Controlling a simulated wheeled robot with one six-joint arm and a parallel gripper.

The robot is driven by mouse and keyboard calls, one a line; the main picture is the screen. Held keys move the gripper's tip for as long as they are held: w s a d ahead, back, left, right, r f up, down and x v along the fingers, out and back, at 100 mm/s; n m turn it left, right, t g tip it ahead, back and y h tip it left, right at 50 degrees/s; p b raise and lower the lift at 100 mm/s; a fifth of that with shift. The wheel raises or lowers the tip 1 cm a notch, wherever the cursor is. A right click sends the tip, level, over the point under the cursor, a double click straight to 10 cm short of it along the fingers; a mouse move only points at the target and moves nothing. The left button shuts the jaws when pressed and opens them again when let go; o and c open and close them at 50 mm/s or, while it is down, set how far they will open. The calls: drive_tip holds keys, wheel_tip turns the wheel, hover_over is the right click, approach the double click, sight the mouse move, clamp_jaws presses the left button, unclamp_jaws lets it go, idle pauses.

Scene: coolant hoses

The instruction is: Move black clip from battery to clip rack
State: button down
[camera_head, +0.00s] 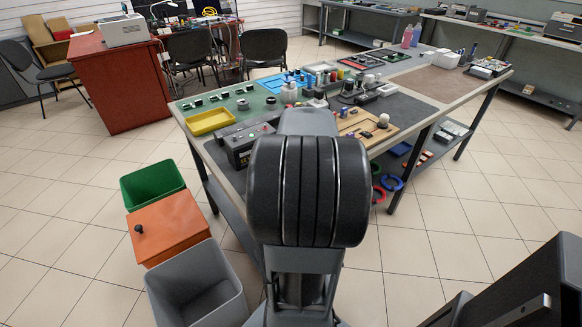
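The dark battery (243,147) stands at the near left corner of the workbench (447,88). It is partly hidden on its right by my dark arm, which fills the middle of the view. Small marks or terminals show on its top, but I cannot make out a black clip there. I cannot tell for certain which of the small items on the bench is the clip rack. My gripper does not show; my own arm hides the area where it may be.
A yellow tray (210,121) lies behind the battery, and a wooden board (367,126) with small parts lies right of my arm. Green (152,185), orange (167,225) and grey (195,285) bins stand on the floor at left. The tiled floor right of the bench is mostly clear.

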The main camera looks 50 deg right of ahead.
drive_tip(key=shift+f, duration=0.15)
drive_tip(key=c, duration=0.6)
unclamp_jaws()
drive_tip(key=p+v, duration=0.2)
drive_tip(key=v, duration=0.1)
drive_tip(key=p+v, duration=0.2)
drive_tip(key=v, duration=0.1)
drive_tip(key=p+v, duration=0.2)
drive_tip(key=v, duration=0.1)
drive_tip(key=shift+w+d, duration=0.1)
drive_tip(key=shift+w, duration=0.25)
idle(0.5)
